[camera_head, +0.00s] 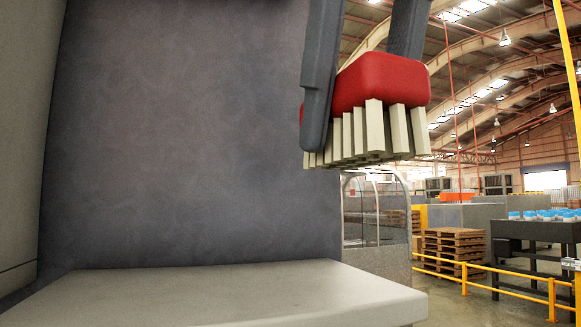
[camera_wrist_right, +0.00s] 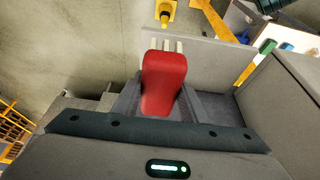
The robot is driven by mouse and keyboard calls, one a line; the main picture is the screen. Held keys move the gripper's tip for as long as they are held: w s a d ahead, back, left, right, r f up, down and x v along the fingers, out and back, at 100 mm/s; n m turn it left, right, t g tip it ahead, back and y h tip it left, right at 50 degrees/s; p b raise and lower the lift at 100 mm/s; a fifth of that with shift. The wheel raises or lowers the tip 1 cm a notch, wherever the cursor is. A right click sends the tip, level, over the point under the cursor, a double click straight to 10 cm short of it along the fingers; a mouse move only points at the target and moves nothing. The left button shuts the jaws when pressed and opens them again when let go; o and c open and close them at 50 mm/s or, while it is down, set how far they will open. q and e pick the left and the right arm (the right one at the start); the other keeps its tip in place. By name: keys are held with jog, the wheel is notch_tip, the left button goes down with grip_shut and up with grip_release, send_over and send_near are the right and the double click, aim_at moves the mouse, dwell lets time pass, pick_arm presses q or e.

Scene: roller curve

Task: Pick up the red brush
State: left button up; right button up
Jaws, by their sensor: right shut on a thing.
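The red brush (camera_head: 382,82) has a red body with pale bristle blocks that point down in the head view. My right gripper (camera_head: 355,95) is shut on it, with a dark finger on either side of the red body. The brush is held up in the air, above the level of the pale surface and to the right of it. In the right wrist view the red brush (camera_wrist_right: 163,85) sits between the fingers, with a few pale bristles showing at its far end. My left gripper is not in view.
A pale surface (camera_head: 230,295) lies low in front, with a dark grey panel (camera_head: 190,130) behind it. Wooden pallets (camera_head: 453,250), a yellow railing (camera_head: 500,290) and a dark table (camera_head: 535,232) stand farther off at the right. A yellow object (camera_wrist_right: 166,12) shows at the top of the wrist view.

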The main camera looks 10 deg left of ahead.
aim_at(396, 74)
jog(key=shift+s+d+r, duration=0.2)
jog(key=shift+d+r, duration=0.35)
jog(key=shift+d, duration=0.25)
jog(key=shift+s+d+r, duration=0.2)
jog(key=shift+d+r, duration=0.35)
jog(key=shift+d, duration=0.25)
jog(key=shift+w+a, duration=0.1)
